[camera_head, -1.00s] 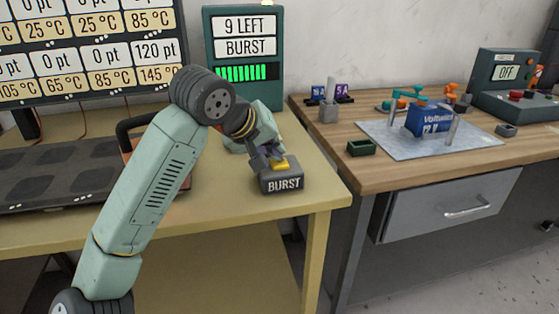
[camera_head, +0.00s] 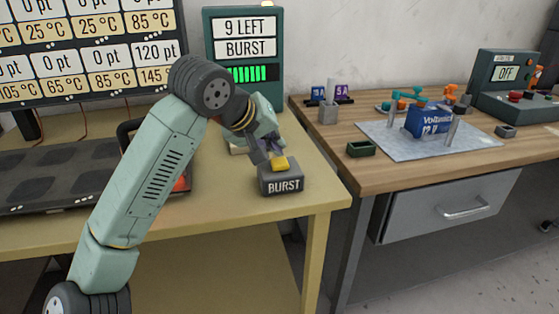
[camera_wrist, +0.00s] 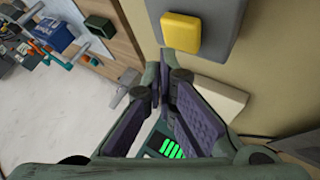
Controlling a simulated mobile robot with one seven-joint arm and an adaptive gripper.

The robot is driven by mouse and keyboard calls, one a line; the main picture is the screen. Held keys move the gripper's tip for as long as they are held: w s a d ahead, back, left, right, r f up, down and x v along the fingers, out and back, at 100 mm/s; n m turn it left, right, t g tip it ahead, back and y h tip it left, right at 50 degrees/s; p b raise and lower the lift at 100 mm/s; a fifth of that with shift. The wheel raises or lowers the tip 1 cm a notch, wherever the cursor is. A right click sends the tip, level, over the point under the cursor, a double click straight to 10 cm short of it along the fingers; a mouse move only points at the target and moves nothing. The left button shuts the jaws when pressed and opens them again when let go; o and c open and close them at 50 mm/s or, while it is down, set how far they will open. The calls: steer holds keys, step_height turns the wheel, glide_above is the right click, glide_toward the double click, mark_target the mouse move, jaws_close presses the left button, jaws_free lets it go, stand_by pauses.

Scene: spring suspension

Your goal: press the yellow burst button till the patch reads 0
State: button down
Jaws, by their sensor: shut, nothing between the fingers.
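The yellow burst button (camera_head: 280,164) tops a dark grey box labelled BURST (camera_head: 285,184) on the front right of the yellow table. My gripper (camera_head: 271,152) is shut and empty, its tips just above and left of the button. In the wrist view, the yellow button (camera_wrist: 181,34) shows whole on the grey box (camera_wrist: 217,32), just beyond the closed fingertips (camera_wrist: 167,62). I cannot tell whether they touch it.
A large board (camera_head: 80,55) of temperature and point labels stands at back left. A dark tray (camera_head: 60,180) lies on the table's left. The wooden bench (camera_head: 400,178) at right holds a blue battery box (camera_head: 428,122) and a console reading OFF (camera_head: 506,75).

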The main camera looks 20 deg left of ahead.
mark_target(276, 160)
steer(key=shift+r+p, duration=1.25)
steer(key=shift+r, duration=1.3)
